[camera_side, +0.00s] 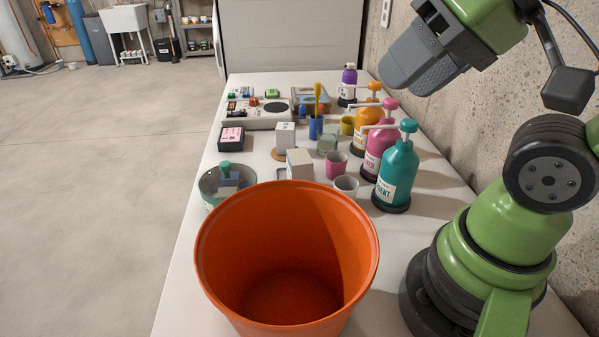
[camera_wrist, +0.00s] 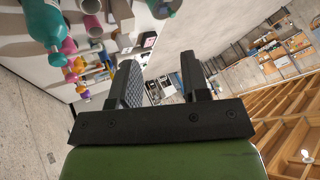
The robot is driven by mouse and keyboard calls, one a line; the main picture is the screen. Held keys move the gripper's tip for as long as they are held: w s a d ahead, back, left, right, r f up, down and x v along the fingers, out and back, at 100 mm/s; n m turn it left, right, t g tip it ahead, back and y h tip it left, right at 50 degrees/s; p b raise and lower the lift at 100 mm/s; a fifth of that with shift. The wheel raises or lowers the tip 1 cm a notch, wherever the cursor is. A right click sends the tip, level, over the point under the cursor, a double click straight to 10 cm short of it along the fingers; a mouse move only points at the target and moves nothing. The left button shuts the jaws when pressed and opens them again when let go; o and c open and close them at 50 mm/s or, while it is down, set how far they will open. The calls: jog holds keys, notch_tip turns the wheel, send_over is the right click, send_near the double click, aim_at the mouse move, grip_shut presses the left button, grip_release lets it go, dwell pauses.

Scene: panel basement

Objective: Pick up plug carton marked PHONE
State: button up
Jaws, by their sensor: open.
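Two small pale cartons stand among the items in the middle of the table in the side view. The farther carton (camera_side: 285,135) has small dark print and rests on a round tan base. The nearer carton (camera_side: 299,163) stands just in front of it. I cannot read PHONE on either one. My gripper (camera_side: 408,78) is raised high at the upper right, above and apart from the bottles and cartons. In the wrist view my gripper (camera_wrist: 162,82) has its two fingers spread, with nothing between them.
A large orange bucket (camera_side: 287,260) fills the table's front. Teal (camera_side: 397,172), pink (camera_side: 380,138) and orange pump bottles stand right of the cartons. A pink cup (camera_side: 336,165) and white cup (camera_side: 345,188) are close by. A bowl (camera_side: 213,184) and a black box (camera_side: 231,139) stand left.

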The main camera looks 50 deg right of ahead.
jog(key=o, duration=0.7)
jog(key=shift+c, duration=0.2)
jog(key=m+g+h, duration=0.3)
jog(key=h, duration=0.1)
send_near(300, 157)
jog(key=shift+m+g+h, duration=0.3)
jog(key=shift+g+h, duration=0.1)
jog(key=x, duration=0.5)
jog(key=shift+w+a+f, duration=0.15)
jog(key=shift+a+f, duration=0.05)
jog(key=shift+a, duration=0.05)
jog(key=shift+w+x, duration=0.2)
jog(key=shift+x, duration=2.7)
